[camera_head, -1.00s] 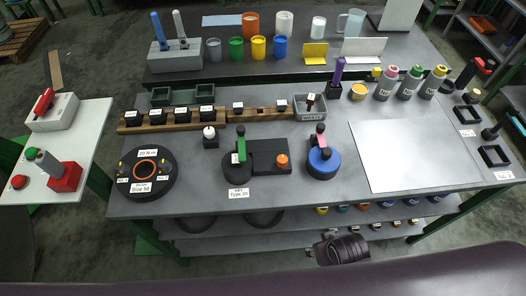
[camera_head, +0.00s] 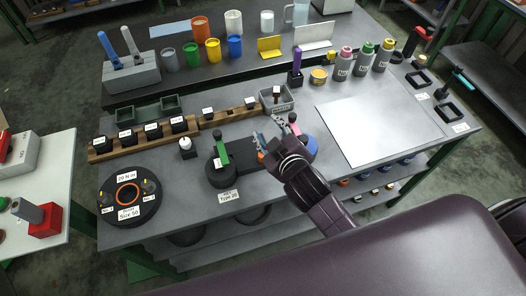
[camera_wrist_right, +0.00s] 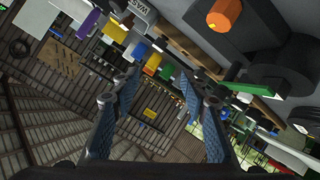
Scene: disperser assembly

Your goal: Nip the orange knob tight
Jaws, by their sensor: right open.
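The orange knob (camera_wrist_right: 225,14) shows at the top of the right wrist view, on a dark block. My right gripper (camera_head: 268,130) is over the table beside the knob, fingers apart and empty. In the right wrist view the open fingers (camera_wrist_right: 160,78) have nothing between them, and the knob lies above and right of them. My left gripper is not in view.
A blue disc with a pink-topped handle (camera_head: 293,120) stands just right of my gripper. A wooden rack (camera_head: 100,150) with black blocks and a grey bin (camera_head: 275,103) lie behind. A round black fixture (camera_head: 150,205) stands left. The white sheet (camera_head: 375,130) on the right is bare.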

